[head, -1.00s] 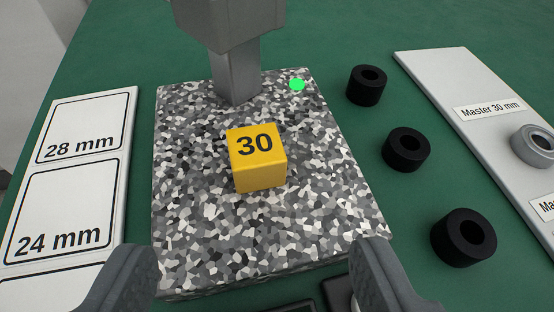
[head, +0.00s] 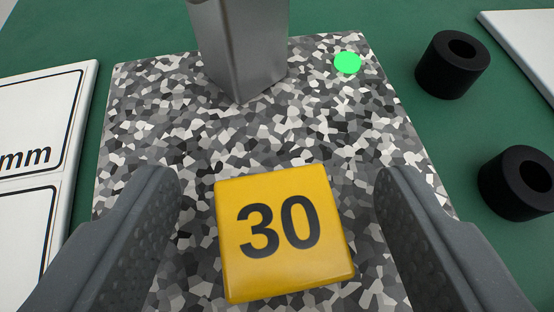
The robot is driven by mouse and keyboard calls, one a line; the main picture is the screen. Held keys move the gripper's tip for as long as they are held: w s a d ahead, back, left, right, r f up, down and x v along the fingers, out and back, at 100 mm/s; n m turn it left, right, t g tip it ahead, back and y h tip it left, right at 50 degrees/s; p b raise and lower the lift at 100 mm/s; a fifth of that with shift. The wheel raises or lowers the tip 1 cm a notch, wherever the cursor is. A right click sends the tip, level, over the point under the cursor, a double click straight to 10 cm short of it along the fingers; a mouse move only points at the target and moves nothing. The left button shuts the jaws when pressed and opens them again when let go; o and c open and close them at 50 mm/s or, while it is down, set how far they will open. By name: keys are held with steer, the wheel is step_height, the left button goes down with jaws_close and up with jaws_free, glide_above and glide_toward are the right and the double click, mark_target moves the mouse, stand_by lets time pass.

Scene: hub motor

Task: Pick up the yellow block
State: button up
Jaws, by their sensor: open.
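The yellow block (head: 284,265), marked "30" on top, sits on a speckled granite-like plate (head: 150,130) in the lower middle of the head view. My gripper (head: 278,185) is open, with one grey finger on each side of the block. There is a gap between each finger and the block, and the jaws hold nothing. The plate's near edge is out of view.
A grey metal post (head: 240,50) rises from the plate behind the block. A green dot (head: 347,63) is on the plate's far right. Black rings (head: 452,65) lie on the green table at right. A white labelled board (head: 75,110) lies at left.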

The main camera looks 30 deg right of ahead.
steer(key=shift+w+d+f, duration=0.2)
steer(key=shift+w+f, duration=0.05)
steer(key=shift+w, duration=0.1)
jaws_close()
steer(key=shift+r, duration=0.2)
